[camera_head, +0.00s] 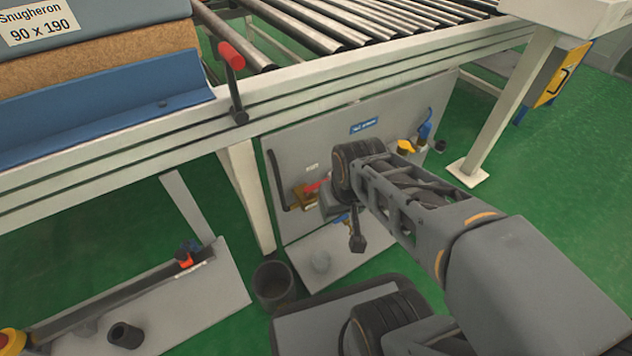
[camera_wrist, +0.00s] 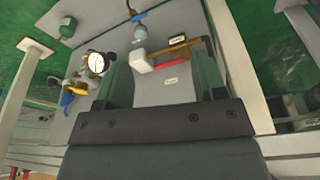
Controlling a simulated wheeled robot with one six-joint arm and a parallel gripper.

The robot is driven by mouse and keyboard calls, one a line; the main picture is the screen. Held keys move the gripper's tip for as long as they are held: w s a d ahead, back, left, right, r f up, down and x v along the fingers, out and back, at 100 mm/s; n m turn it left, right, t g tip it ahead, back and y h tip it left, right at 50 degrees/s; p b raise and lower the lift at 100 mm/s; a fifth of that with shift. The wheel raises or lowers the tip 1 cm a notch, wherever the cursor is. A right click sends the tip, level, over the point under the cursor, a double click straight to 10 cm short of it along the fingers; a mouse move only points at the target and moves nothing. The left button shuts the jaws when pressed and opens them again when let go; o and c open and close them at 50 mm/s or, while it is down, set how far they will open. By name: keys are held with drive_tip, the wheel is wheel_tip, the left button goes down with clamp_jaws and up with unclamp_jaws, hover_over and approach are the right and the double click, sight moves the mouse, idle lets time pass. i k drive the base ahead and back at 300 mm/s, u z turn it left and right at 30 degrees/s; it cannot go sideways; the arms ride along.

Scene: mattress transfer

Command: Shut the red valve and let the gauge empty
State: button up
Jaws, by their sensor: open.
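The red valve's lever (camera_head: 317,186) shows on the grey upright panel, left of my arm's end. Its brass body (camera_head: 303,198) sits beside it. In the wrist view the red lever (camera_wrist: 169,65) lies beyond and between my two fingers, near the brass pipe (camera_wrist: 181,48). My gripper (camera_wrist: 163,82) is open with nothing held. I cannot tell whether the fingers touch the lever. The round white gauge (camera_wrist: 97,63) is left of my gripper in the wrist view; its needle is too small to read. My arm hides part of the panel in the head view.
A yellow valve (camera_head: 405,147) and a blue valve (camera_head: 425,130) are at the panel's right. The roller conveyor frame (camera_head: 385,73) runs above, with a white leg (camera_head: 247,200) left of the panel. A dark bin (camera_head: 274,287) stands on the floor.

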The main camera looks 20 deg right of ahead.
sight(314, 186)
drive_tip(key=k, duration=1)
drive_tip(key=u, duration=1.4)
drive_tip(key=i, duration=1)
drive_tip(key=z, duration=1.25)
